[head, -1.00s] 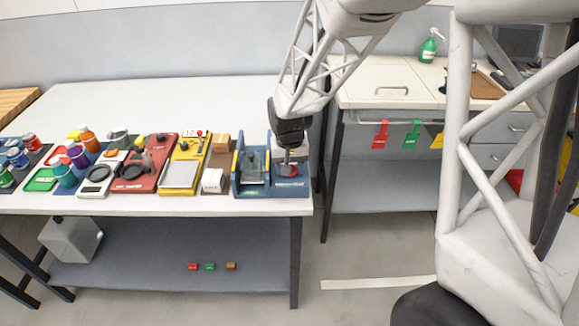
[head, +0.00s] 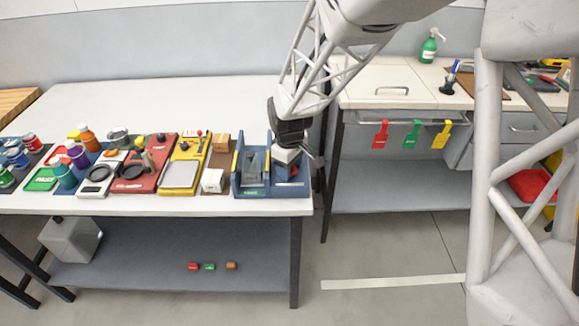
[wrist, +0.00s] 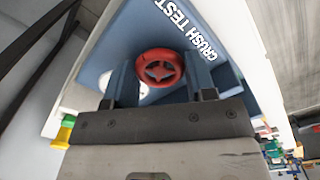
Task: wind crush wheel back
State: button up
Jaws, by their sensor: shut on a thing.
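The blue crush tester (head: 238,190) stands at the right end of the near table, with upright side walls. Its base shows in the wrist view with white "CRUSH TEST" lettering (wrist: 188,28). The red crush wheel (wrist: 158,68) is round with a star-shaped hub. In the wrist view it sits between the two fingers of my gripper (wrist: 160,80), which is shut on it. In the head view my gripper (head: 289,156) is low over the tester's right side and largely hides the wheel.
A brown strip with small boxes (head: 213,180) and a yellow device (head: 180,174) stand left of the tester. A bench with a green spray bottle (head: 429,46) and hanging red, green and yellow tags (head: 413,133) is to the right. The table's back is clear.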

jog(key=shift+n, duration=0.8)
jog(key=o, duration=0.9)
jog(key=shift+r, duration=0.1)
jog(key=shift+r, duration=3.85)
